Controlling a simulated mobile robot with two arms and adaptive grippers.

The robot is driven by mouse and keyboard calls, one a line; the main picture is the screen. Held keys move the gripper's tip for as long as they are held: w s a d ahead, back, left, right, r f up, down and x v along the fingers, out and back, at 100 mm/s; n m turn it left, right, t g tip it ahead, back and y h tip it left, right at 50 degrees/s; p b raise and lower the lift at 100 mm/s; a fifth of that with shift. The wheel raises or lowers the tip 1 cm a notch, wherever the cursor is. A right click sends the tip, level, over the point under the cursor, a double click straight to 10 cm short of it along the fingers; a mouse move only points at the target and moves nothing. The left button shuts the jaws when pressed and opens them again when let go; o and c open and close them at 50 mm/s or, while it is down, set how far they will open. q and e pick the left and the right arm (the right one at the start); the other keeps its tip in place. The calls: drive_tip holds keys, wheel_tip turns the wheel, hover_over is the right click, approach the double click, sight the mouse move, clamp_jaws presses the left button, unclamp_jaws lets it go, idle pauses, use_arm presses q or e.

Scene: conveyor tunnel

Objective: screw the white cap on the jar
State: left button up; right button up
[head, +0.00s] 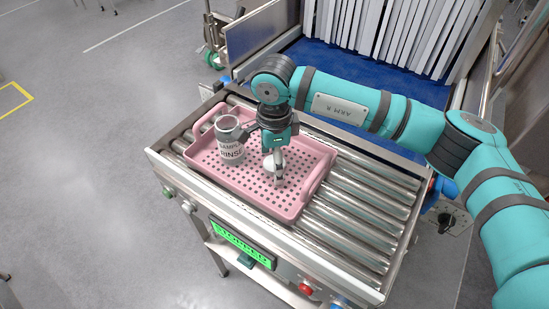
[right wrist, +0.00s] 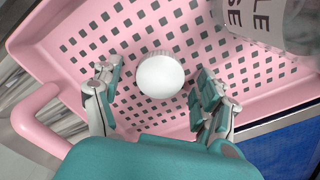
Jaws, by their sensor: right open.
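The jar (head: 231,150), clear-grey with a printed label, stands upright in the left part of the pink tray (head: 213,178). In the right wrist view part of the jar (right wrist: 262,22) shows at the upper right. The white cap (right wrist: 160,76) is round and lies on the perforated tray floor; it also shows in the head view (head: 268,163), partly covered by the fingers. My right gripper (head: 275,172) points down over the cap, right of the jar. In the right wrist view its open fingers (right wrist: 156,84) stand either side of the cap, with gaps. My left gripper is out of view.
The tray rests on a metal roller conveyor (head: 345,215), with bare rollers to its right. Its raised pink handle (head: 318,173) is close to the right gripper. White strip curtains (head: 385,35) hang over a blue belt (head: 345,67) behind.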

drive_tip(key=shift+c, duration=0.2)
drive_tip(key=c, duration=0.8)
drive_tip(key=shift+c, duration=0.2)
wheel_tip(320, 180, up, 9)
drive_tip(key=b, duration=0.3)
drive_tip(key=shift+b, duration=0.3)
drive_tip(key=shift+r, duration=0.5)
